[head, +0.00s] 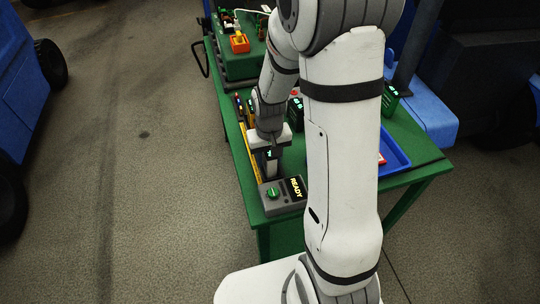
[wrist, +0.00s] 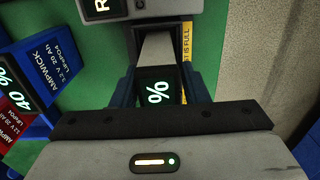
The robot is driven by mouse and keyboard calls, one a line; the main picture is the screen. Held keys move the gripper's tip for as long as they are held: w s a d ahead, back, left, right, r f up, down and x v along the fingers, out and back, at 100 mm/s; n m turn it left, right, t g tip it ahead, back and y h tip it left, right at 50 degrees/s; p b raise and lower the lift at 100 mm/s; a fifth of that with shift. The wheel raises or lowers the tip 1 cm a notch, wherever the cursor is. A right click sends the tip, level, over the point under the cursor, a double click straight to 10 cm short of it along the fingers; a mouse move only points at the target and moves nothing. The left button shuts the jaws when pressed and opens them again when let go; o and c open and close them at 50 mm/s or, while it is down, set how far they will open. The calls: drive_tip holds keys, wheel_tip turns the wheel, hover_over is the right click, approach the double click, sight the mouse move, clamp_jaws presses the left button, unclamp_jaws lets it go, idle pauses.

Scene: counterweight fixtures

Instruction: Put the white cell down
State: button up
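The white cell (wrist: 156,49) is between the two dark fingers of my gripper (wrist: 160,90) in the wrist view. I cannot tell whether the cell's bottom touches anything.
A grey box (head: 283,194) with a green knob and a "READY" display stands at the table's near end. A yellow strip (wrist: 187,45) runs beside the cell. Blue and red cells (wrist: 42,75) lie left in the wrist view. A blue tray (head: 397,156) is at right.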

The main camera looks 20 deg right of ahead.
drive_tip(key=shift+o, duration=0.8)
drive_tip(key=shift+r, duration=0.25)
wheel_tip(320, 180, up, 12)
drive_tip(key=shift+f, duration=0.1)
drive_tip(key=s+r+t, duration=0.1)
drive_tip(key=s+r, duration=0.2)
drive_tip(key=s, duration=0.4)
drive_tip(key=s+r+t, duration=0.2)
drive_tip(key=s+r, duration=0.2)
drive_tip(key=s, duration=0.3)
drive_tip(key=shift+d, duration=0.15)
